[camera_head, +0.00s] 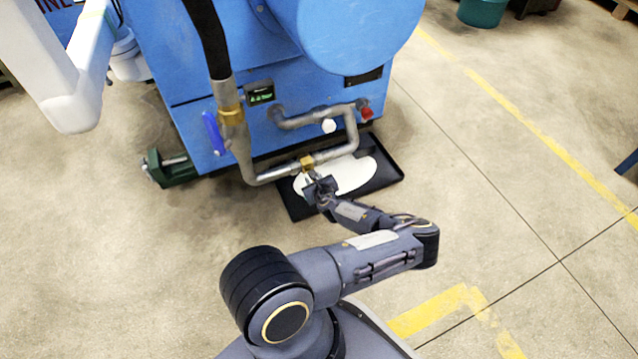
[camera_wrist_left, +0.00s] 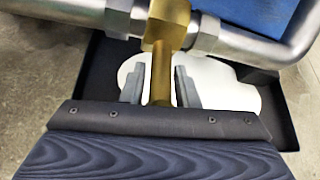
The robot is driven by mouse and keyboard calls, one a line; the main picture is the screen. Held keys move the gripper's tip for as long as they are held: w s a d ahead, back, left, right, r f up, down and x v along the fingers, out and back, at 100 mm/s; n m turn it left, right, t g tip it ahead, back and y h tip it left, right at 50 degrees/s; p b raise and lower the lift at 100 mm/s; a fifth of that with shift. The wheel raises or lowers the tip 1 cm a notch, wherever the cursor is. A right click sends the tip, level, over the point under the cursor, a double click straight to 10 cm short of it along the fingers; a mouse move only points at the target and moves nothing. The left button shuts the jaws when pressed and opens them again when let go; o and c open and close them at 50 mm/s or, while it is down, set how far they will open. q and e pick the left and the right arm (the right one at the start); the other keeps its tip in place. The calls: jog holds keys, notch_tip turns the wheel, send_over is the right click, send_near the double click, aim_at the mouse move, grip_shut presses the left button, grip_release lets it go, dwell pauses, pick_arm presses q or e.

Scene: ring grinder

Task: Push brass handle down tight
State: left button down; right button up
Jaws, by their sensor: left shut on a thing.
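The brass valve (camera_head: 307,162) sits on the grey pipe low at the front of the blue machine. In the left wrist view its brass body (camera_wrist_left: 168,22) is at the top, and its brass handle (camera_wrist_left: 161,80) points toward me. My left gripper (camera_head: 318,184) is at this valve. Its two grey fingers (camera_wrist_left: 159,88) stand on either side of the handle and are shut on it. The gripper partly hides the handle in the head view. My right gripper is not in view.
A black tray (camera_head: 388,178) with a white puddle (camera_head: 350,178) lies under the pipe. The blue machine (camera_head: 190,70) stands behind, with a blue lever (camera_head: 213,133) and a red knob (camera_head: 366,112). A green foot (camera_head: 172,167) sticks out left.

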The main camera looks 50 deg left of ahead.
pick_arm(q)
jog(key=c, duration=1.3)
grip_release()
jog(key=shift+d+f, duration=0.1)
jog(key=p+v, duration=0.1)
jog(key=v, duration=0.7)
